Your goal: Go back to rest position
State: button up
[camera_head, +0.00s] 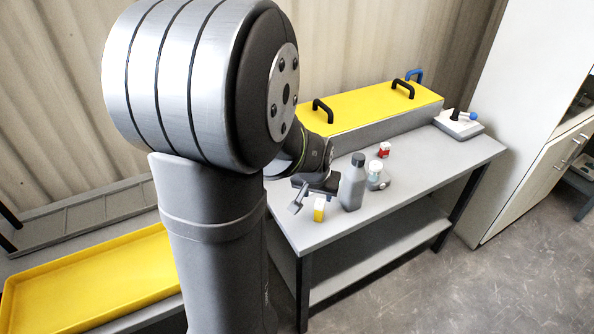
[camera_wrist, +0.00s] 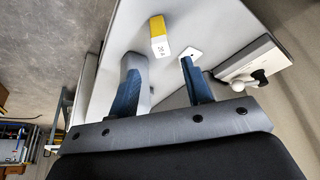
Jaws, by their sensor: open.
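My gripper (camera_head: 304,195) is over the near left end of the grey table (camera_head: 395,208) in the head view, partly hidden behind my own arm. In the wrist view its two blue-grey fingers (camera_wrist: 162,72) stand apart with a gap between them. The gripper is open and I see nothing held in it. A small yellow and white box (camera_wrist: 158,37) shows beyond the fingertips, apart from them. The same box (camera_head: 319,209) stands close to the gripper on the table in the head view.
A grey bottle (camera_head: 353,183), a white-lidded jar (camera_head: 376,176) and a red and white box (camera_head: 384,150) stand right of the gripper. A long yellow-lidded tank (camera_head: 365,107) lies behind. A lever unit (camera_head: 457,124) sits at the far end. A yellow tray (camera_head: 95,282) is at left.

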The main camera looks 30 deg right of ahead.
aim_at(321, 200)
jog(key=x, duration=1.2)
jog(key=shift+f, duration=0.15)
jog(key=v, duration=1.2)
jog(key=x, duration=1.2)
jog(key=shift+f, duration=0.1)
notch_tip(321, 200, up, 5)
jog(key=shift+f, duration=0.15)
jog(key=s+d+r, duration=0.3)
jog(key=s+r, duration=0.4)
jog(key=s, duration=0.4)
jog(key=w+d+m, duration=0.2)
jog(key=d, duration=0.9)
jog(key=w+d+r+m+g, duration=0.1)
jog(key=w+d+m, duration=0.1)
jog(key=d, duration=1)
jog(key=shift+w+h, duration=0.3)
jog(key=shift+w, duration=0.05)
jog(key=shift+o, duration=0.4)
jog(key=shift+r, duration=0.1)
